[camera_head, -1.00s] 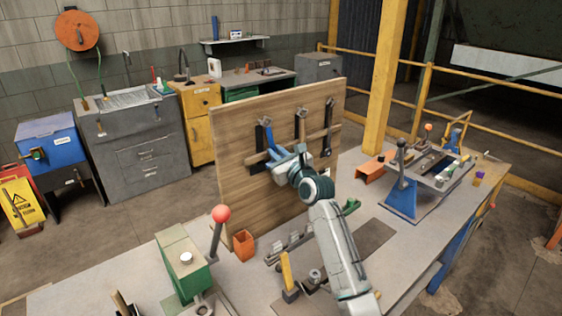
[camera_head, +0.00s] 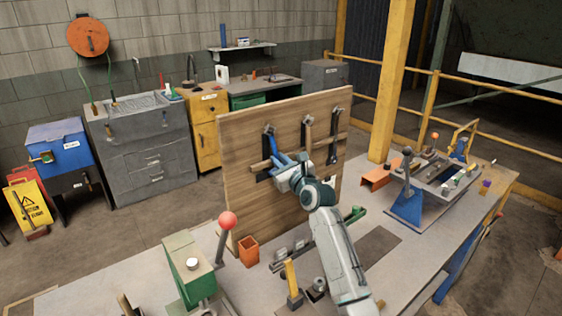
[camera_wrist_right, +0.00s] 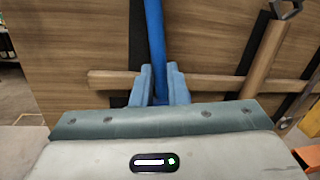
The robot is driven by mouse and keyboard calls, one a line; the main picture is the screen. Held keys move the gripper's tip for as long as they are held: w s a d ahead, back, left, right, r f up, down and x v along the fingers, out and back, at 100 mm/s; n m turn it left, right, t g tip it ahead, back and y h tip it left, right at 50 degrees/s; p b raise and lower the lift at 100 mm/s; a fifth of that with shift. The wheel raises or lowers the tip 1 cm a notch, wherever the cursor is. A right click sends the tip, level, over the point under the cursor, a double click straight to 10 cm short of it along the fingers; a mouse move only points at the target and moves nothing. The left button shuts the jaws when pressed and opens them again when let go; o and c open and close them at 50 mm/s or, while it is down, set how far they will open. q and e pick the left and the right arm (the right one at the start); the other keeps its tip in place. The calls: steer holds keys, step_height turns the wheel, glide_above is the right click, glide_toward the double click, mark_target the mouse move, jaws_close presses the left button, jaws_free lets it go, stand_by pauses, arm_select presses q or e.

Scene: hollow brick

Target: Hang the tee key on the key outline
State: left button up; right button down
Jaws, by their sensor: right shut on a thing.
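The tee key (camera_head: 273,145) shows as a blue rod in front of the upright wooden board (camera_head: 240,205). In the right wrist view its blue shaft (camera_wrist_right: 155,40) runs up out of the picture from between the fingers. My right gripper (camera_head: 284,164) is shut on it, close to the board. The key's lower part is hidden by the gripper. A dark key outline (camera_head: 265,137) shows on the board behind and beside the rod. A hook (camera_head: 268,127) is at its top; whether the key touches it I cannot tell. My left gripper is not in view.
A wooden rail (camera_wrist_right: 220,83) crosses the board behind the fingers. A wooden-handled tool (camera_head: 306,132) and a dark wrench (camera_head: 334,140) hang to the right. An orange bin (camera_head: 248,250) and a green press with a red-knobbed lever (camera_head: 228,221) stand on the bench.

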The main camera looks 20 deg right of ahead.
steer(key=c, duration=1.5)
jaws_free()
steer(key=shift+f, duration=0.1)
steer(key=shift+o, duration=0.8)
steer(key=shift+d+f, duration=0.1)
steer(key=shift+d, duration=0.1)
steer(key=shift+a, duration=0.1)
